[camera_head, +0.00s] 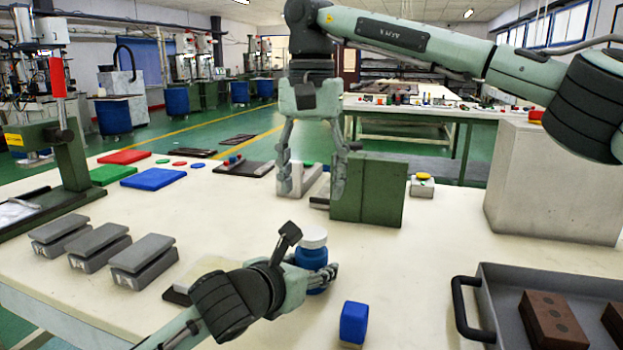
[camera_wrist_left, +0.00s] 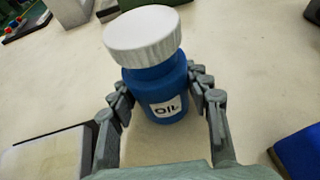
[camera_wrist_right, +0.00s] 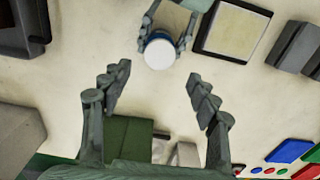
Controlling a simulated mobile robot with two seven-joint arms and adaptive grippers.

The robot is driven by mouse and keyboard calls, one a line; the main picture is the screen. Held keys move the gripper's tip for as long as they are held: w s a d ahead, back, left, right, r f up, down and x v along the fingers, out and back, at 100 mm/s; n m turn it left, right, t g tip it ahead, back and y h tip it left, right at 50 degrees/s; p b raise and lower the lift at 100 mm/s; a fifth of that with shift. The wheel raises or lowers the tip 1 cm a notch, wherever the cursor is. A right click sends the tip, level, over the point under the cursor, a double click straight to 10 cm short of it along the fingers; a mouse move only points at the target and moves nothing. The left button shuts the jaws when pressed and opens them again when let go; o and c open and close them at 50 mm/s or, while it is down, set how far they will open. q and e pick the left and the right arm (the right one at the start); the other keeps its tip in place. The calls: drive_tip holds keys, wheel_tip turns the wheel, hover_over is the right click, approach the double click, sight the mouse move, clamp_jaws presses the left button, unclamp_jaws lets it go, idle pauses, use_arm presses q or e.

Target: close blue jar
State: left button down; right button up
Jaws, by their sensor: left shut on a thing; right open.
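The blue jar (camera_head: 312,262) stands on the table and carries a white lid (camera_head: 313,238) on its top. In the left wrist view the jar (camera_wrist_left: 155,95) has an "OIL" label, and the lid (camera_wrist_left: 144,36) looks slightly tilted; I cannot tell whether it is screwed down. My left gripper (camera_head: 312,277) is shut on the jar's body, one finger on each side. My right gripper (camera_head: 312,190) is open and empty, pointing down above the table behind the jar. In the right wrist view the white lid (camera_wrist_right: 160,53) shows from above, beyond the open fingers (camera_wrist_right: 155,85).
A blue block (camera_head: 354,322) lies right of the jar. A green block (camera_head: 368,190) stands behind, near my right gripper. Several grey clamp-like blocks (camera_head: 143,260) are at left. A grey tray (camera_head: 495,290) with brown moulds is at right. A flat pad (camera_wrist_right: 235,28) lies beside the jar.

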sight(312, 233)
drive_tip(key=shift+f, duration=4)
